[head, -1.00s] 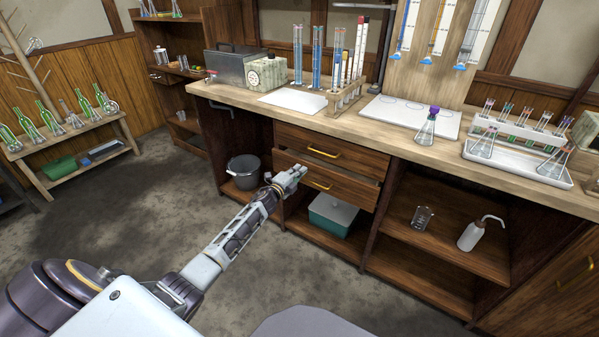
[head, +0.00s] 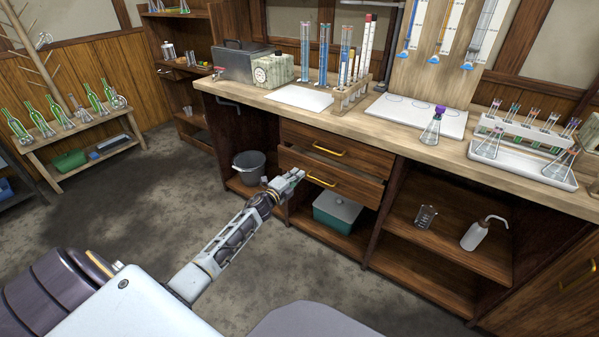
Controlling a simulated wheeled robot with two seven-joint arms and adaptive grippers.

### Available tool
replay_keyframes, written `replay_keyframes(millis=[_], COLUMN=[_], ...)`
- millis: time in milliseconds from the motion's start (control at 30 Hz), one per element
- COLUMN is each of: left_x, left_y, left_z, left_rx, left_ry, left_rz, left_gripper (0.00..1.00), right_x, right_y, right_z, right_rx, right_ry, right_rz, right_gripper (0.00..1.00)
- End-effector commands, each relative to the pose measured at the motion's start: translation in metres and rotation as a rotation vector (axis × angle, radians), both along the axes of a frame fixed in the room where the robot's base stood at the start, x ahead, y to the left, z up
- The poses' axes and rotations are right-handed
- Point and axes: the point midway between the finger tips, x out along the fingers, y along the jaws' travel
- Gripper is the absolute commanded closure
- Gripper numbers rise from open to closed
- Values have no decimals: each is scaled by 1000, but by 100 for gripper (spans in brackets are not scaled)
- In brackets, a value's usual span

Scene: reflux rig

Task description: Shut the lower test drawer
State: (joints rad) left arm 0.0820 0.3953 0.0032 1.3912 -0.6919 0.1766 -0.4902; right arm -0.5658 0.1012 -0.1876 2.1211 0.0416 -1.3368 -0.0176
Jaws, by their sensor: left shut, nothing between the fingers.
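The lower drawer (head: 350,190) is a dark wood front with a yellow bar handle (head: 321,182), under the bench top. It stands a little proud of the drawer above, with a dark gap along its top edge. The upper drawer (head: 355,160) looks flush and has a similar handle. My left gripper (head: 299,174) is shut and empty, in front of the lower drawer's left part, just left of its handle. Whether it touches the front cannot be told. It hides part of the drawer's lower left. My right gripper is out of view.
The bench top (head: 400,137) above holds glassware, including a purple-stoppered flask (head: 432,130). The floor in front is clear.

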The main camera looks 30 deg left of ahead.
Motion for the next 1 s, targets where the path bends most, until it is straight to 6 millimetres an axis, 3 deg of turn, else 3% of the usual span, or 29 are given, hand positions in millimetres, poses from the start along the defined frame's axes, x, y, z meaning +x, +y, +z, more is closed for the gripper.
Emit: replay_keyframes(millis=[533,1000], left_x=[-42,-50], left_y=[3,4], left_z=[0,0], left_rx=[0,0], left_ry=[1,0], left_rz=[0,0], left_gripper=[100,100], right_x=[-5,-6], right_y=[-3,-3], right_z=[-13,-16], right_rx=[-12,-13], right_ry=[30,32], right_rz=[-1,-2], right_gripper=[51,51])
